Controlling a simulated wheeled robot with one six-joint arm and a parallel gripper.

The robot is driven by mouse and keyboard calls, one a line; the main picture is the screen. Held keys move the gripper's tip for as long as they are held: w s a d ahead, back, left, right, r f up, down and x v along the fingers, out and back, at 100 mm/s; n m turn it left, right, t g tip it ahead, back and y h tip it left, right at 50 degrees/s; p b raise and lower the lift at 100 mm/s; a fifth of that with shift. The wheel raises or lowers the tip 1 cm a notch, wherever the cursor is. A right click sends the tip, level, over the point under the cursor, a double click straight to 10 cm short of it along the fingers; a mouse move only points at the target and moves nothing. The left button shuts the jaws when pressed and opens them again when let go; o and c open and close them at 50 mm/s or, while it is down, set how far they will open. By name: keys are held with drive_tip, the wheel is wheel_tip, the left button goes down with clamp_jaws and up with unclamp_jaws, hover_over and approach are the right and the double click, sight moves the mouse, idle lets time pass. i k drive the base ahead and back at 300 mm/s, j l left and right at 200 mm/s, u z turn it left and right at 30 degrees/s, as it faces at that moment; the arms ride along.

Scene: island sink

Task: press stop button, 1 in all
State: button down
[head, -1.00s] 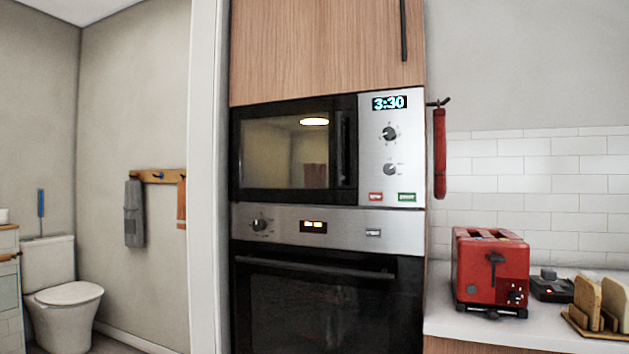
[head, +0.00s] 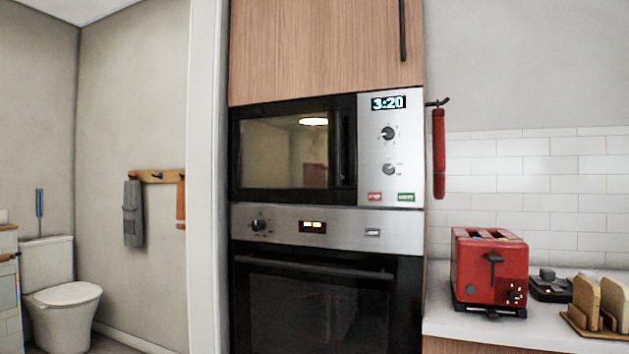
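The microwave (head: 292,150) is built into the tall cabinet, with its dark door shut. On its silver panel at the right, the display (head: 388,103) reads 3:20. Below it are two round knobs (head: 388,133). At the panel's bottom a small red button (head: 375,197) sits left of a green button (head: 406,197). The red one looks like the stop button, but its lettering is too blurred to read. My gripper does not show in the head view.
An oven (head: 315,290) with a bar handle is under the microwave. On the counter (head: 455,325) at the right stand a red toaster (head: 490,270), a small dark device (head: 551,285) and a wooden rack (head: 583,325). A red cloth (head: 438,155) hangs beside the cabinet.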

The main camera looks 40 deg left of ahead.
sight(372, 195)
drive_tip(key=u, duration=1.35)
